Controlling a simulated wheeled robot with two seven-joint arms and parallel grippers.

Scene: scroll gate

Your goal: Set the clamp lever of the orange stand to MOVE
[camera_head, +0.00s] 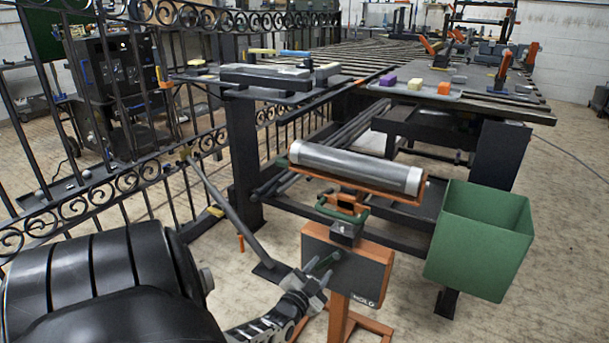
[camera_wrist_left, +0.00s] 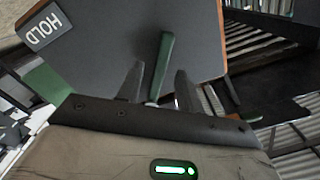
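The orange stand (camera_head: 341,312) holds a grey roller on its top and has a dark front panel (camera_head: 362,272). A HOLD label sits at the panel's lower right, and it also shows in the wrist view at upper left (camera_wrist_left: 43,25). The green clamp lever (camera_wrist_left: 163,60) lies against the panel; in the head view it is small and partly covered (camera_head: 329,262). My left gripper (camera_head: 318,272) is at the panel's left part. In the wrist view its two fingers (camera_wrist_left: 158,88) are apart, one on each side of the lever with gaps visible. No MOVE label is visible. My right gripper is out of view.
The grey roller (camera_head: 355,167) lies in the stand's orange cradle. A green bin (camera_head: 480,240) stands just right of the stand. Behind is a long slatted table (camera_head: 370,60) with trays and blocks. A black scroll gate (camera_head: 110,190) runs along the left.

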